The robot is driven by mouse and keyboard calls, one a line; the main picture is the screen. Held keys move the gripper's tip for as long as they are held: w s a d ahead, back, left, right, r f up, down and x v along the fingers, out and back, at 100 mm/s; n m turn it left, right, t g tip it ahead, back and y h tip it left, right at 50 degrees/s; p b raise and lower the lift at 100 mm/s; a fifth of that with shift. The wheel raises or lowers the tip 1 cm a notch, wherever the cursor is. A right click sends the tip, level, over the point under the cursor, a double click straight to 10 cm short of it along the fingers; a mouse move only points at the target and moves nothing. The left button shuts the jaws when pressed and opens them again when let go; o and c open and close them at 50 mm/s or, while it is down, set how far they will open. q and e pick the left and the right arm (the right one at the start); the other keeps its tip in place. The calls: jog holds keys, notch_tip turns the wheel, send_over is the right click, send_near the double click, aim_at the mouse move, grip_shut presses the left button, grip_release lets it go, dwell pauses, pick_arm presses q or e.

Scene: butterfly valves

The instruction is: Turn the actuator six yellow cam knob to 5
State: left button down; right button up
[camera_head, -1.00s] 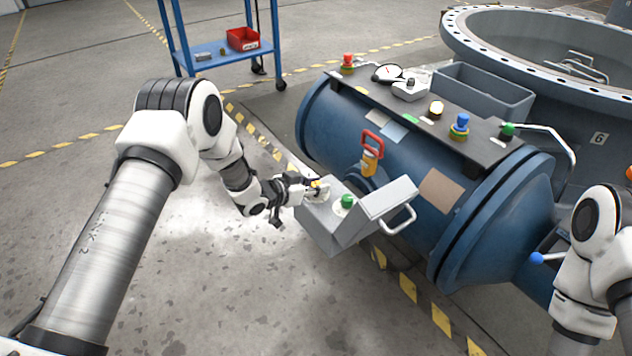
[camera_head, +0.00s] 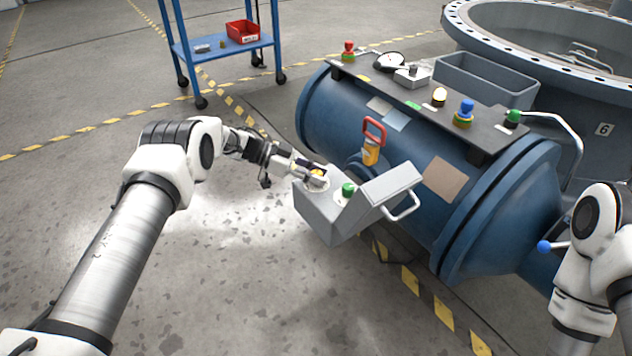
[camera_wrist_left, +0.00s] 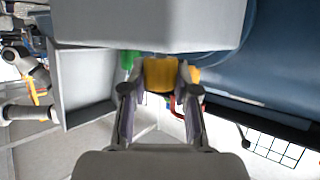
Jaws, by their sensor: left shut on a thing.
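The yellow cam knob (camera_head: 317,173) sits on the left part of the top of a grey control box (camera_head: 325,219), fixed to the side of the blue actuator cylinder (camera_head: 340,118). My left gripper (camera_head: 315,177) is at the knob, its fingers shut on it. In the left wrist view the yellow knob (camera_wrist_left: 160,74) shows between the two fingertips (camera_wrist_left: 160,88). The fingers cover part of the knob, and I cannot read its pointer or any scale numbers. My right arm shows at the right edge; its gripper is out of view.
A green button (camera_head: 348,189) and the box's raised grey lid (camera_head: 390,186) with a handle are close right of the knob. A red-handled yellow part (camera_head: 372,142) stands behind. A blue cart (camera_head: 215,48) stands at the back. Floor at left is clear.

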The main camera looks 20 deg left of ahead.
pick_arm(q)
jog(key=shift+m+g+b, duration=0.4)
jog(key=shift+g+b, duration=0.05)
jog(key=shift+g, duration=0.05)
pick_arm(e)
jog(key=shift+f, duration=0.8)
pick_arm(q)
jog(key=c, duration=0.9)
grip_release()
jog(key=shift+o, duration=0.2)
jog(key=v, duration=1.2)
jog(key=shift+f, duration=0.1)
